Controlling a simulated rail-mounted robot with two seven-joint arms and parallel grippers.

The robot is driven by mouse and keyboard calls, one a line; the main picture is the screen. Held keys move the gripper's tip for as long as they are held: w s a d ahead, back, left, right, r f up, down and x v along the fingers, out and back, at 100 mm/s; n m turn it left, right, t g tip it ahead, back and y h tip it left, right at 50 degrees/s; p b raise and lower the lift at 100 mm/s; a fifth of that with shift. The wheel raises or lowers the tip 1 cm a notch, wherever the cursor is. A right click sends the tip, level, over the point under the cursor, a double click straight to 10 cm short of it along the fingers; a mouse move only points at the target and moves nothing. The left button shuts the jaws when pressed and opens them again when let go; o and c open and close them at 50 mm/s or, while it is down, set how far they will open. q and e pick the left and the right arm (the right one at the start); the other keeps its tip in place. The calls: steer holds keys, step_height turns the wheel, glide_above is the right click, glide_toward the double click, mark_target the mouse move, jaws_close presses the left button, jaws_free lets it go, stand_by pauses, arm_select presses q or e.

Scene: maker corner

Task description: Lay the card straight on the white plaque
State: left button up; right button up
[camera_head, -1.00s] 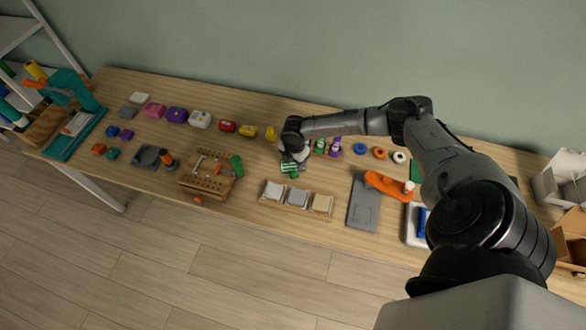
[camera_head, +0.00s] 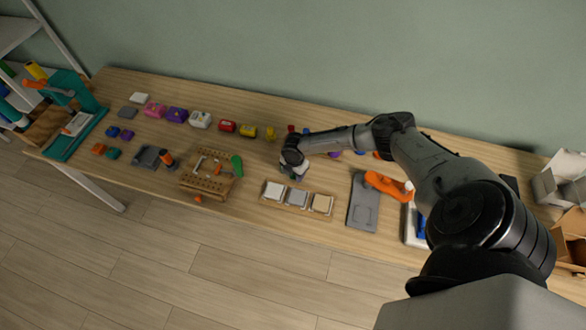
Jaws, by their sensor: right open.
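My right gripper (camera_head: 294,175) points down over the middle of the table, just behind the wooden tray (camera_head: 285,207). It is open; its fingertips are small and partly hidden by my wrist. The tray holds three flat square pieces: a white plaque (camera_head: 273,190) at left, a grey one (camera_head: 298,197) in the middle and a cream one (camera_head: 321,203) at right. No card can be made out for certain; the spot under my gripper is hidden. My left gripper is not in view.
A wooden rack with tools (camera_head: 208,185) stands left of the tray. A grey plate (camera_head: 363,205) and an orange tool (camera_head: 385,185) lie to the right. Small coloured blocks line the back. The table front between rack and tray is clear.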

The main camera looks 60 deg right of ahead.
steer(key=shift+c, duration=0.3)
jaws_close()
steer(key=shift+r, duration=0.15)
